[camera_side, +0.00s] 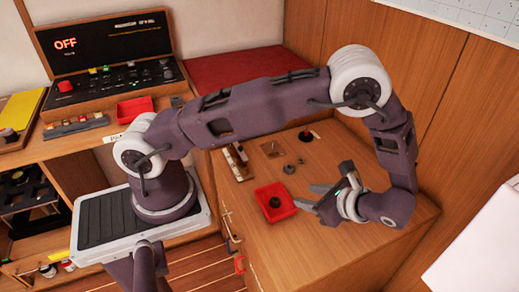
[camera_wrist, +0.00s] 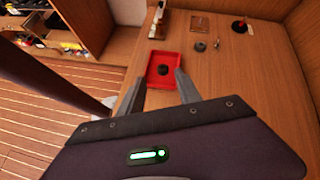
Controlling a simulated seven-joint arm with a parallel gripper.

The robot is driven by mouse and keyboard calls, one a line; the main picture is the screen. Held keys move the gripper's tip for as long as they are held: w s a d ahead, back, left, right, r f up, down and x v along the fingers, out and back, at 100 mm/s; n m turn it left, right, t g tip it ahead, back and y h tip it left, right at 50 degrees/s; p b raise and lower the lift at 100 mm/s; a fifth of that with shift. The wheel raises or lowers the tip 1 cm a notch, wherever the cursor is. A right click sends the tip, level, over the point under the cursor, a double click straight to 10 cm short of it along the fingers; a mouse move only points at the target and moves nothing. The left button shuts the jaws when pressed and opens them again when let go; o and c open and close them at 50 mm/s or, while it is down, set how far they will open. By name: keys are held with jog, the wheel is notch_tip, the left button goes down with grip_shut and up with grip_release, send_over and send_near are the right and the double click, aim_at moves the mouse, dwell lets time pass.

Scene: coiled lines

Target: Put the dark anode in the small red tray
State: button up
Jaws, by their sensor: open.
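A small red tray (camera_side: 260,192) sits on the wooden bench, and it also shows in the wrist view (camera_wrist: 152,69). A dark, rounded piece, which looks like the dark anode (camera_side: 275,202), lies inside the tray on its floor; it also shows in the wrist view (camera_wrist: 163,70). My gripper (camera_side: 304,197) is just right of the tray in the side view, with its fingers apart and nothing between them. In the wrist view my gripper's fingertips (camera_wrist: 159,73) appear on either side of the tray's near part. Their exact height above the bench cannot be told.
A red-topped piece on a dark base (camera_side: 306,134) and a small square plate (camera_side: 272,149) are farther back. Another red tray (camera_side: 134,108) stands by the console. The bench right of the tray is clear.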

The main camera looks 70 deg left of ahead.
notch_tip(320, 180, up, 12)
jog(key=s+r+n+h, duration=0.1)
jog(key=s+n+h, duration=0.1)
jog(key=n+h, duration=0.2)
jog(key=s+r+n+t+h, duration=0.6)
jog(key=s+r+n, duration=0.3)
jog(key=s+r, duration=0.5)
jog(key=shift+s+a+t, duration=0.2)
jog(key=shift+s+t, duration=0.5)
